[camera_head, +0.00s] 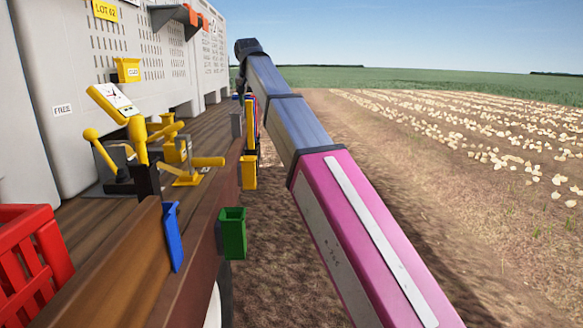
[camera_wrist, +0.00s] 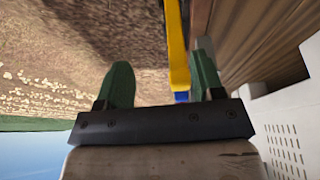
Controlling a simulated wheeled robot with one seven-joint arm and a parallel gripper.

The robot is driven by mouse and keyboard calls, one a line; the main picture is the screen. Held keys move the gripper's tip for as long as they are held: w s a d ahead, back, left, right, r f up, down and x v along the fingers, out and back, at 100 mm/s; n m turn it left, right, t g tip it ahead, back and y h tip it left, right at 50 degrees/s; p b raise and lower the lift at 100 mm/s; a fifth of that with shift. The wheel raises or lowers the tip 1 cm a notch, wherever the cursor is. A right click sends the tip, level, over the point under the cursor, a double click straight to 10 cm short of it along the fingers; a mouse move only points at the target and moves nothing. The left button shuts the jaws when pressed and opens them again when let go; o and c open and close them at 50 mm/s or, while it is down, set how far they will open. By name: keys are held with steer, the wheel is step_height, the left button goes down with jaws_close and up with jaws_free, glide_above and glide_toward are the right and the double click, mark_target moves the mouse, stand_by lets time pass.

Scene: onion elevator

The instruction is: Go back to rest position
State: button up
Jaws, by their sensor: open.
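My gripper (camera_wrist: 160,62) shows in the wrist view as two green fingers spread apart. The ground shows between them, with nothing held. A yellow upright piece (camera_wrist: 177,50) with blue and red below it passes close to the right finger; I cannot tell whether they touch. In the head view my pink and grey arm reaches forward from the lower right along the trailer's side. Its far end bends down at the upper left, and the fingers are too small and hidden to make out there.
The wooden trailer deck (camera_head: 205,140) is on the left, with yellow levers (camera_head: 140,140), a red crate (camera_head: 30,250) and a white machine (camera_head: 130,50). A blue holder (camera_head: 172,237) and green bin (camera_head: 233,233) hang at its edge. Open soil (camera_head: 430,200) lies right.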

steer(key=s+d+f+g, duration=0.1)
steer(key=d+f, duration=0.5)
steer(key=f, duration=0.6)
steer(key=s+d+f, duration=0.2)
steer(key=d+f, duration=0.4)
steer(key=f, duration=0.6)
steer(key=s+d+f+g, duration=0.1)
steer(key=d+f, duration=0.5)
steer(key=f, duration=0.7)
steer(key=s+d+f+g, duration=0.1)
steer(key=s+d+f, duration=0.6)
steer(key=s+f, duration=0.3)
steer(key=s+d+f+g, duration=0.1)
steer(key=s+d+f, duration=0.7)
steer(key=f, duration=0.6)
steer(key=shift+s+m, duration=0.3)
steer(key=shift+s, duration=0.7)
steer(key=shift+f, duration=0.1)
